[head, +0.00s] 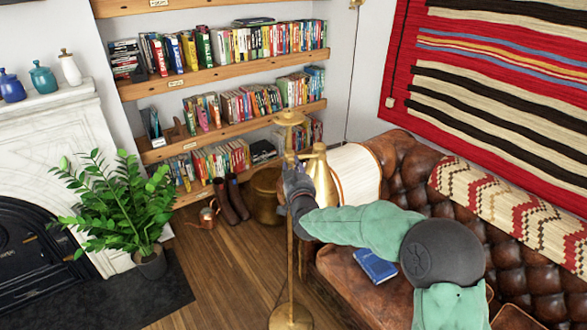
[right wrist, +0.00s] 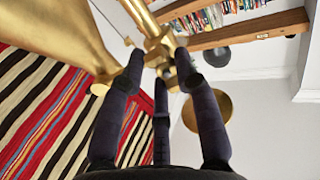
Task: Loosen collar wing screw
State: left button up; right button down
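A brass floor lamp stands in the middle of the head view, with an upright pole (head: 291,265), a cone shade (head: 321,178) and a round base (head: 291,318). My right gripper (head: 296,178) is at the pole, left of the shade, and covers the collar there. In the right wrist view the brass collar (right wrist: 157,45) lies just past the fingertips of my right gripper (right wrist: 160,74). The fingers are spread around small brass parts at the collar; a gap shows between them. I cannot tell which part is the wing screw or whether a finger touches it. My left gripper is not in view.
A brown leather sofa (head: 397,165) with a blue book (head: 375,265) stands at the right. A potted plant (head: 118,205) stands at the left by the fireplace. Bookshelves (head: 225,72) fill the back wall. Boots (head: 230,200) and a brass bin (head: 266,196) stand behind the lamp. The wooden floor left of the pole is clear.

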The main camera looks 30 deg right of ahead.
jog(key=shift+n, duration=0.3)
jog(key=n+p, duration=0.2)
jog(key=n, duration=0.2)
jog(key=shift+r, duration=0.2)
jog(key=n+p, duration=0.1)
jog(key=n, duration=0.4)
jog(key=shift+r+p, duration=0.15)
jog(key=shift+p, duration=0.15)
jog(key=n+p, duration=0.1)
jog(key=n, duration=0.3)
jog(key=shift+p, duration=0.3)
jog(key=shift+a+n+p, duration=0.15)
jog(key=shift+n+p, duration=0.5)
jog(key=shift+n, duration=1.55)
jog(key=c, duration=0.9)
grip_release()
